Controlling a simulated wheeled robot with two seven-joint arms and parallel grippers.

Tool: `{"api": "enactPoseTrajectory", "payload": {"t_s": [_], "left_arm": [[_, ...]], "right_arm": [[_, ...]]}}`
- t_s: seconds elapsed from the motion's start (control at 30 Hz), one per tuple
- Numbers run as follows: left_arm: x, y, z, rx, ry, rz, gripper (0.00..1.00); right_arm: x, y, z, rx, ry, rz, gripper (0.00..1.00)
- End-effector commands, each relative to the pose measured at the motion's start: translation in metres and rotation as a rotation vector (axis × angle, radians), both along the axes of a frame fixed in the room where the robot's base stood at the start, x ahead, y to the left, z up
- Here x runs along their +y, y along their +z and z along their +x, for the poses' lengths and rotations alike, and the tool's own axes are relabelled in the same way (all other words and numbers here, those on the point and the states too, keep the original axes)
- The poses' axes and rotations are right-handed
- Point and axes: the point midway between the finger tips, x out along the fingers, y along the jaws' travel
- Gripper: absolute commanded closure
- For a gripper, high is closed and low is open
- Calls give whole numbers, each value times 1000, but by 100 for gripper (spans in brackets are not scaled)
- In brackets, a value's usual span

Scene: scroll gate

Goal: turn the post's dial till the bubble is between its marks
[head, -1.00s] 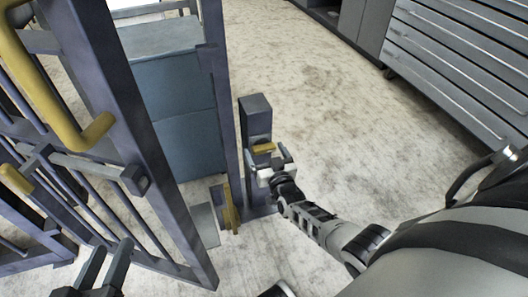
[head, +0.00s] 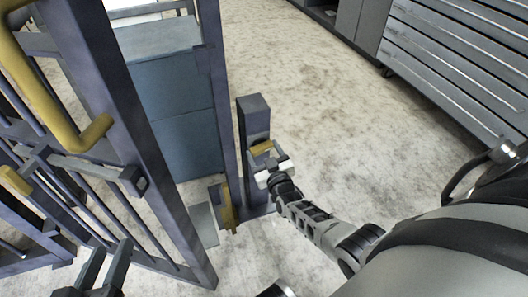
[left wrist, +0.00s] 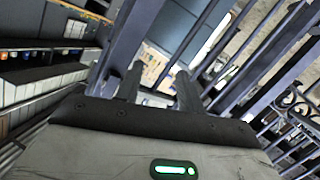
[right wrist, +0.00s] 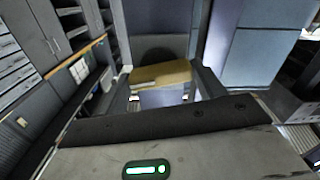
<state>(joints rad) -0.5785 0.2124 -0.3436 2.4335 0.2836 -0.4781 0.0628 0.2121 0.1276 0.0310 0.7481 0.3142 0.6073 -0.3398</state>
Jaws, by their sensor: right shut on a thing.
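The short grey post (head: 254,120) stands upright beside the gate frame in the head view. A yellow bar handle (head: 261,148) sits on its near face. My right gripper (head: 270,164) is shut on this handle. In the right wrist view the yellow handle (right wrist: 161,74) lies between the fingers, slightly tilted, before a dark round dial face (right wrist: 160,56). I cannot see the bubble or its marks in any view. My left gripper (head: 106,266) is at the lower left of the head view. Its fingers are apart and empty, as the left wrist view (left wrist: 157,85) also shows.
The barred gate (head: 165,200) with yellow handles fills the left. A blue-grey cabinet (head: 185,140) stands behind the gate frame. A yellow piece (head: 227,205) is low beside the post. Grey drawers (head: 460,60) stand at upper right. The floor (head: 340,120) between is clear.

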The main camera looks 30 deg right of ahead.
Motion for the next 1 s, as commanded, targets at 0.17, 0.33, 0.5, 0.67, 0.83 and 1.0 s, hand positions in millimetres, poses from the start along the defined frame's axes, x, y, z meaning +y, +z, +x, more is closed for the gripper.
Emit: {"api": "enactPoseTrajectory", "payload": {"t_s": [0.17,0.33,0.5,0.67,0.83,1.0], "left_arm": [[1,-2,-1,1,-4,13,62],[1,-2,-1,2,-6,18,62],[1,-2,-1,2,-6,18,62],[1,-2,-1,3,-5,17,62],[1,-2,-1,3,-4,14,62],[1,-1,-1,2,-1,11,62]], "right_arm": [[0,0,0,33,-1,-138,55],[0,0,0,60,-1,-251,55],[-1,0,0,81,-1,-333,55],[0,0,0,91,0,-380,55],[0,0,0,96,0,-401,55],[0,0,0,97,0,-403,55]]}}
